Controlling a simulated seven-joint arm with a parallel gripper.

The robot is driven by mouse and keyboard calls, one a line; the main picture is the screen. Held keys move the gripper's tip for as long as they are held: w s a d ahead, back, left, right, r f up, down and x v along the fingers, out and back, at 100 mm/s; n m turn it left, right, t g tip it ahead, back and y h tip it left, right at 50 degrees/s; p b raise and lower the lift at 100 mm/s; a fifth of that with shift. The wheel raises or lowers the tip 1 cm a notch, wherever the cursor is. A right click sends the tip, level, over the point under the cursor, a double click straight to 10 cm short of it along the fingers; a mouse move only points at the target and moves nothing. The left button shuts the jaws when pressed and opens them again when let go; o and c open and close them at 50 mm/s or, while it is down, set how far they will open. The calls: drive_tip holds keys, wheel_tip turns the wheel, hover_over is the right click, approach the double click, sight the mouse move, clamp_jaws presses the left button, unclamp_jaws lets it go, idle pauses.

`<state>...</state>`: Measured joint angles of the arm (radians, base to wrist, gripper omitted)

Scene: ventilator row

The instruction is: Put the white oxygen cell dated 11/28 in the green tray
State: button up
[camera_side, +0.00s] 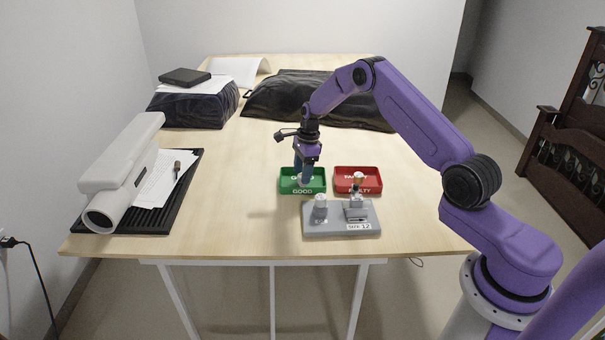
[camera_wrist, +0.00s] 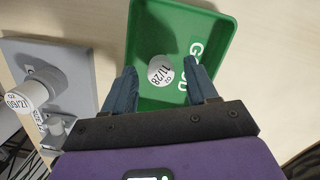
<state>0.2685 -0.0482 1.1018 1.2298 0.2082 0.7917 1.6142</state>
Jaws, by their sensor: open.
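The white oxygen cell (camera_wrist: 161,70) marked 11/28 is in the green tray (camera_wrist: 185,20) in the wrist view. Its round labelled end faces the camera. My gripper (camera_wrist: 163,86) is open, with one blue finger on each side of the cell and gaps between. In the side view my gripper (camera_side: 303,172) is low over the green tray (camera_side: 303,191), and its fingers largely hide the cell there.
The red tray (camera_side: 358,190) marked FAULTY stands right of the green one. In front is a grey block (camera_side: 341,231) with a white-topped cell (camera_side: 320,201) and a metal fitting (camera_side: 356,210). A white device (camera_side: 122,170) stands at left on a black mat. The table's middle is clear.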

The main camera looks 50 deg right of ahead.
wheel_tip(320, 180, up, 12)
drive_tip(key=d, duration=0.2)
drive_tip(key=s+a+r+n, duration=0.4)
drive_tip(key=s+a+n, duration=0.45)
drive_tip(key=a, duration=0.25)
drive_tip(key=s+a+r+n, duration=0.5)
drive_tip(key=s+a+n, duration=0.3)
drive_tip(key=s+a, duration=0.15)
drive_tip(key=s+d+n+h, duration=0.1)
drive_tip(key=s+n, duration=1.7)
drive_tip(key=s, duration=0.9)
drive_tip(key=shift+d+f+n+g, duration=0.25)
drive_tip(key=shift+d+n+g, duration=0.05)
drive_tip(key=shift+d+n, duration=0.1)
